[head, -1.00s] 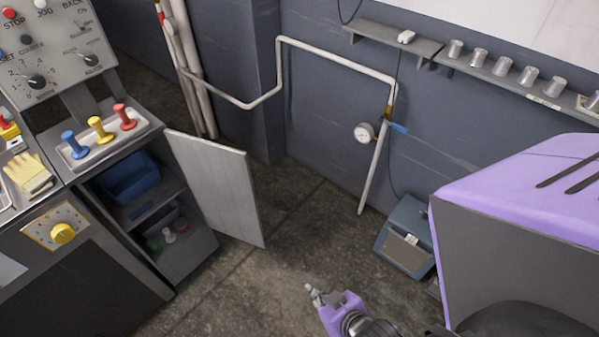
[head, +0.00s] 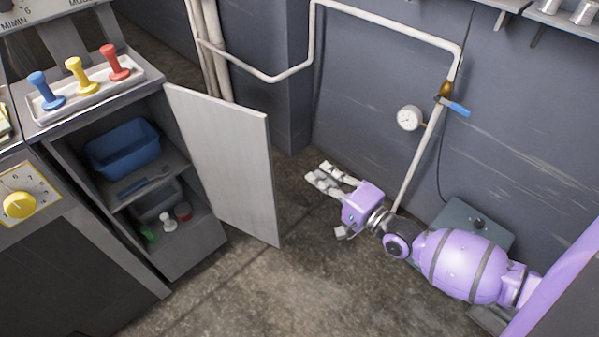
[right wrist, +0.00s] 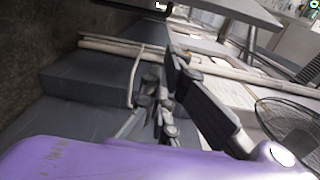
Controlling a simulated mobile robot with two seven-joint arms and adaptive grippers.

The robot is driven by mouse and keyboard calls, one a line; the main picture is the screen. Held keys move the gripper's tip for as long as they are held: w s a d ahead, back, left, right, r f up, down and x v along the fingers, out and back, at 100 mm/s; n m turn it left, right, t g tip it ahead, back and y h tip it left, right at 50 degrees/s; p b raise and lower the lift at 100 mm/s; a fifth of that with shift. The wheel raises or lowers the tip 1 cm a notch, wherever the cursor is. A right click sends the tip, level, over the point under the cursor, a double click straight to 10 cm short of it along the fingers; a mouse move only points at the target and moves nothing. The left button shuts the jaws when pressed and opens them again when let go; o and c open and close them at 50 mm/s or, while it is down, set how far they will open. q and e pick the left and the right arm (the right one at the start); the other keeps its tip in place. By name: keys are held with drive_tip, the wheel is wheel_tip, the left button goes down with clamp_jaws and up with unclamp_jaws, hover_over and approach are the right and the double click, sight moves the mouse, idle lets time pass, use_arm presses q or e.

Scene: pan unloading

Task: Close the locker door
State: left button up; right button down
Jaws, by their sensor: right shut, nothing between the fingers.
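The locker door (head: 225,160) is a light grey panel standing wide open, hinged at the right side of the locker (head: 195,245). Inside the locker a blue bin (head: 124,149) sits on the upper shelf, with a grey bin and small items below. My right gripper (head: 328,176) is to the right of the door, beyond its free edge and apart from it. Its fingers are shut and empty, pointing left toward the wall side of the door. The fingers (right wrist: 160,110) also show in the right wrist view. My left gripper is in neither view.
A tray (head: 95,85) with blue, yellow and red handles stands on top of the locker. White pipes (head: 390,10) with a gauge (head: 410,117) run along the wall. A grey-green box (head: 470,225) is on the floor behind my right arm. Floor in front of the door is clear.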

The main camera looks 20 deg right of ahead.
drive_tip(key=x, duration=1)
drive_tip(key=s+a+p, duration=0.1)
drive_tip(key=s+a, duration=0.2)
drive_tip(key=shift+f, duration=0.1)
drive_tip(key=shift+a, duration=0.1)
